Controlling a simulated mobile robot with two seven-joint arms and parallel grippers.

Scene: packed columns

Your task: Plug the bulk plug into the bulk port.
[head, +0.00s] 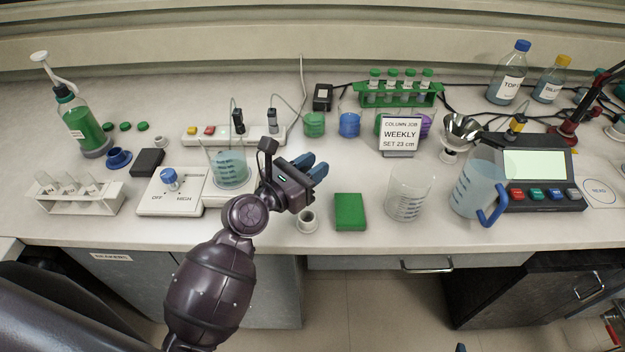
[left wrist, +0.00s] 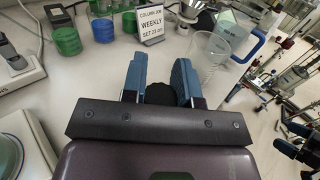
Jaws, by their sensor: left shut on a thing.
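My left gripper (head: 318,170) is above the bench, left of the middle, over the area behind a green block. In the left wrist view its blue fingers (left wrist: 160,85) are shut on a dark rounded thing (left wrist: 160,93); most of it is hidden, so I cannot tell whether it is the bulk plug. A plug with a yellow collar (head: 517,123) stands at the back of the console (head: 537,165). I cannot make out a bulk port label. My right gripper (left wrist: 291,139) shows at the right edge of the left wrist view, its blue fingers apart and seemingly empty.
A beaker of teal liquid (head: 229,168) stands left of my left gripper. The green block (head: 350,212), a small white cup (head: 307,222) and an empty beaker (head: 407,198) are near the front edge. A sign (head: 401,134), a jug (head: 474,186) and a power strip (head: 218,134) stand around.

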